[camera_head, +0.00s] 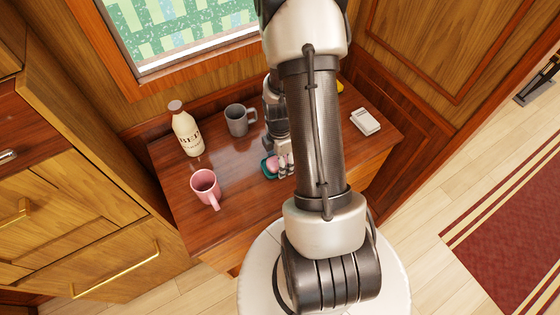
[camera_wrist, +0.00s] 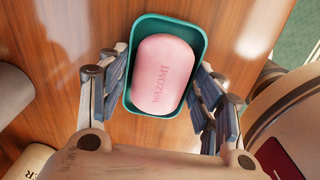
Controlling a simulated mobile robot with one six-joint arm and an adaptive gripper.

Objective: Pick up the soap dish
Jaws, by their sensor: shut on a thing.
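The soap dish (camera_wrist: 196,32) is a teal tray with a pink bar of soap (camera_wrist: 162,75) marked "WAZOMI" lying in it. In the wrist view my gripper (camera_wrist: 165,88) has one finger on each long side of the dish and is shut on it. In the head view the dish (camera_head: 266,172) shows as a small teal edge with the pink soap beside my gripper (camera_head: 284,165). My arm hides part of it. I cannot tell whether the dish is touching the table or just above it.
On the brown table (camera_head: 240,215) stand a pink mug (camera_head: 205,187), a grey mug (camera_head: 237,121) and a cream bottle (camera_head: 187,132), all left of my arm. A white box-like object (camera_head: 365,121) lies at the right. Wooden walls and a window (camera_head: 185,30) close off the back.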

